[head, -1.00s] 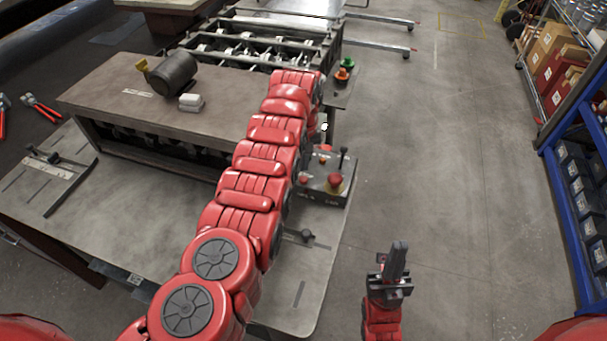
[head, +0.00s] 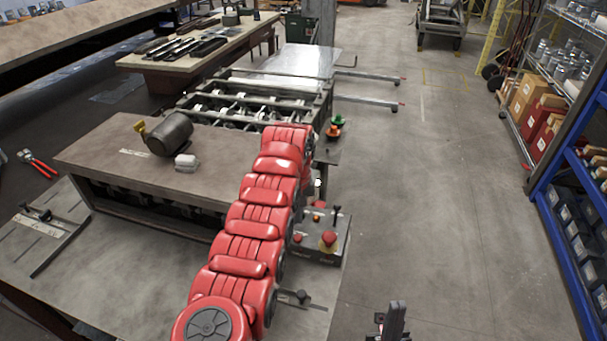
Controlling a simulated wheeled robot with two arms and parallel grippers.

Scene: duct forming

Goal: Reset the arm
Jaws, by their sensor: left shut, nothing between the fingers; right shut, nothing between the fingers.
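My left arm (head: 255,220) reaches from the bottom of the head view up over the forming machine (head: 95,155), along its right end. My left gripper (head: 319,186) is mostly hidden behind the arm's far end; only a small part shows, above the control box, and it looks shut and empty. My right gripper (head: 394,320) points up at the bottom edge, right of the machine, over bare floor. Its fingers are together with nothing between them. The rest of the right arm is out of view.
A control box (head: 325,240) with a red button is close beside my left arm. A black motor (head: 170,134) sits on the machine top. Red-handled pliers (head: 40,163) lie at left. A blue rack (head: 570,205) stands at right. The floor between is clear.

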